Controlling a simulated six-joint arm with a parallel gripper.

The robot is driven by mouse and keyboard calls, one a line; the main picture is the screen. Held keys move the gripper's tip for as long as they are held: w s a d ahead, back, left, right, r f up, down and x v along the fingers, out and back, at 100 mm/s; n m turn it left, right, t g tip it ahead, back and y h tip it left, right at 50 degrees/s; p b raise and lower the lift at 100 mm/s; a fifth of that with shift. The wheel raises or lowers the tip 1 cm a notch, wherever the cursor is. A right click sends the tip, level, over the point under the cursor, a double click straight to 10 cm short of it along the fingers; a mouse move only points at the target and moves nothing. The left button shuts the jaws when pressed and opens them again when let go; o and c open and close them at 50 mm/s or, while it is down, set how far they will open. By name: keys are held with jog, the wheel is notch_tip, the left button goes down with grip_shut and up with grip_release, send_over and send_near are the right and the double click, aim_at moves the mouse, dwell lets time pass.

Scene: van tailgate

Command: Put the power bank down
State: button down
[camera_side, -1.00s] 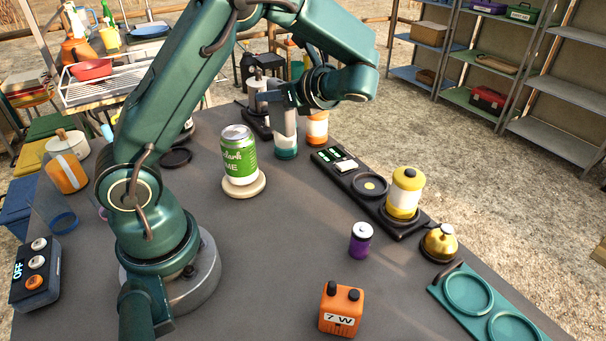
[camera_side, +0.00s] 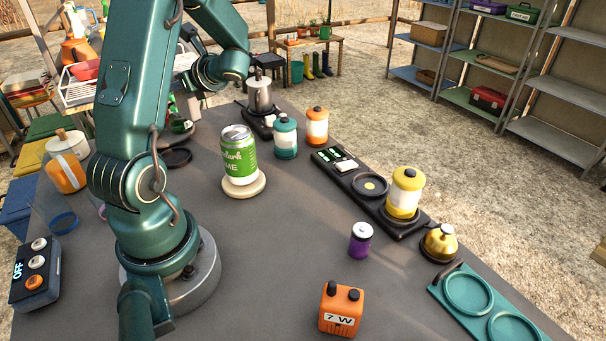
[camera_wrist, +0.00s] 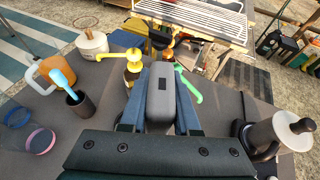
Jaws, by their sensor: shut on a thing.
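The power bank (camera_wrist: 161,97), a grey rounded block with a small dark patch on top, lies between the two blue fingers of my gripper (camera_wrist: 160,92) in the wrist view. My gripper is shut on it, one finger along each side. Its far end points toward the yellow-handled and green-handled things at the back of the table. I cannot tell how high it is above the table. In the side view my wrist is at the upper left, and my arm hides most of the gripper and the power bank.
In the wrist view, a dark cup with a blue utensil (camera_wrist: 78,102) stands left and a metal pot (camera_wrist: 275,135) right. In the side view, a green can (camera_side: 239,160) stands on a round pad, near a teal-topped canister (camera_side: 285,138).

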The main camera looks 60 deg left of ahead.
jog(key=shift+w+d+f, duration=0.15)
jog(key=shift+w+f, duration=4.55)
jog(key=shift+f, duration=0.05)
jog(key=shift+f, duration=0.1)
jog(key=shift+f, duration=0.1)
jog(key=c, duration=0.6)
grip_release()
jog(key=shift+c, duration=0.2)
jog(key=shift+d+r, duration=0.1)
jog(key=shift+r, duration=0.15)
jog(key=v, duration=1.1)
jog(key=shift+w+d, duration=0.2)
jog(key=shift+d, duration=0.15)
